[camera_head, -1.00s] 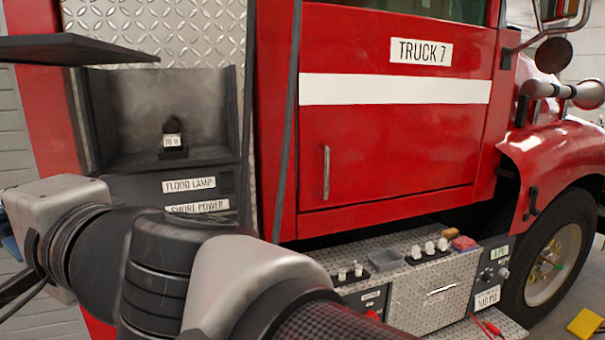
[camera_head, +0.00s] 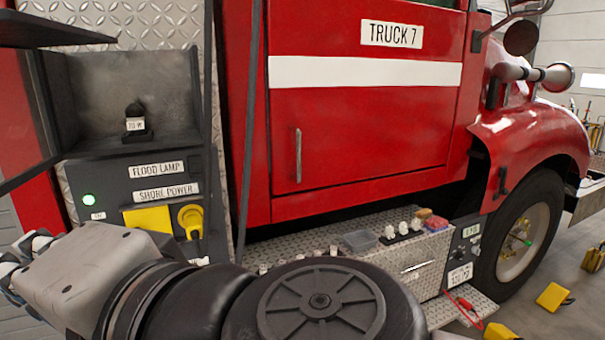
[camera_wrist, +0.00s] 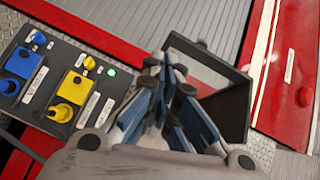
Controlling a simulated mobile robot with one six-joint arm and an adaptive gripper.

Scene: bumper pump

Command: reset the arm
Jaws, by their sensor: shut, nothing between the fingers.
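My gripper (camera_wrist: 168,82) shows in the wrist view with its blue-grey fingers closed together and nothing between them. It points toward the truck's side panel, and I see no contact with it. In the head view my arm crosses the lower left and bends toward the left edge, where part of the gripper end shows. The red truck (camera_head: 370,125) marked TRUCK 7 fills the middle. The control panel (camera_head: 110,180) with FLOOD LAMP and SHORE POWER labels stands behind my arm. Its yellow plug (camera_head: 191,220) and yellow cover (camera_head: 148,219) show, and a green light (camera_head: 89,200) is lit.
An open dark compartment (camera_head: 75,120) with a raised lid (camera_head: 50,32) is above the panel. A diamond-plate step box (camera_head: 424,262) holds small parts at right. A wheel (camera_head: 520,245) and yellow chock (camera_head: 552,296) are beyond it.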

